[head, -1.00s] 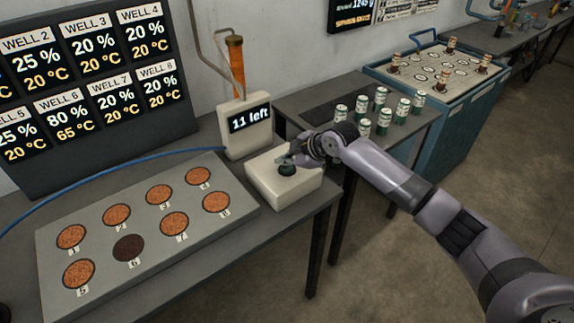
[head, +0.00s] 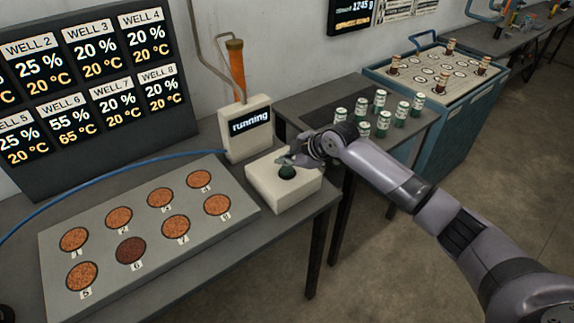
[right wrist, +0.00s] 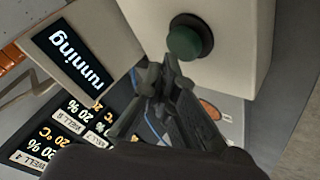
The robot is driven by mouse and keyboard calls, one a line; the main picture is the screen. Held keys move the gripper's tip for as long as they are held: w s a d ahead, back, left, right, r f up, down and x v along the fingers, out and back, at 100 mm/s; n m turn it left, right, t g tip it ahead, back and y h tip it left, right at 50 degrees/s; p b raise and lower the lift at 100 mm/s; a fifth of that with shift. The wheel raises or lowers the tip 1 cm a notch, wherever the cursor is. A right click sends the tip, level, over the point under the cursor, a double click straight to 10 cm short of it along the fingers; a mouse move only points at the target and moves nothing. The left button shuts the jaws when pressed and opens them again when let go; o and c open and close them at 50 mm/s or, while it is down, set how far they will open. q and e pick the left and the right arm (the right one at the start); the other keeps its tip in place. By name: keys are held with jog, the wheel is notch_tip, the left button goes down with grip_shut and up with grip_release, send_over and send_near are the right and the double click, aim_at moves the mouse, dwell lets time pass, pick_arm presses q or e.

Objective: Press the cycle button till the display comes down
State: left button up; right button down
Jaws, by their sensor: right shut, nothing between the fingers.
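The green cycle button (head: 287,172) sits on a white box (head: 284,193) at the table's right end. It also shows in the right wrist view (right wrist: 185,42), where its cap stands out from the box. A small display (head: 249,122) on a white post behind the box reads "running". My right gripper (head: 284,160) is shut and empty, its tips just behind and above the button. In the right wrist view the fingertips (right wrist: 168,62) are close to the button; I cannot tell whether they touch it. The big board (head: 90,90) shows WELL 6 at 55 % and 65 °C. My left gripper is not in view.
A grey plate (head: 215,232) with several numbered wells lies left of the box; well 6 (head: 131,250) is darker. A blue hose (head: 110,172) crosses behind it. Green-and-white cans (head: 383,122) stand on the side table. A teal cart (head: 440,140) stands behind on the right.

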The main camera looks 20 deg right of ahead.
aim_at(286, 170)
jog(key=shift+r, duration=0.3)
notch_tip(286, 170, up, 5)
jog(key=p, duration=0.4)
jog(key=shift+f, duration=0.1)
dwell(0.4)
jog(key=shift+f, duration=0.1)
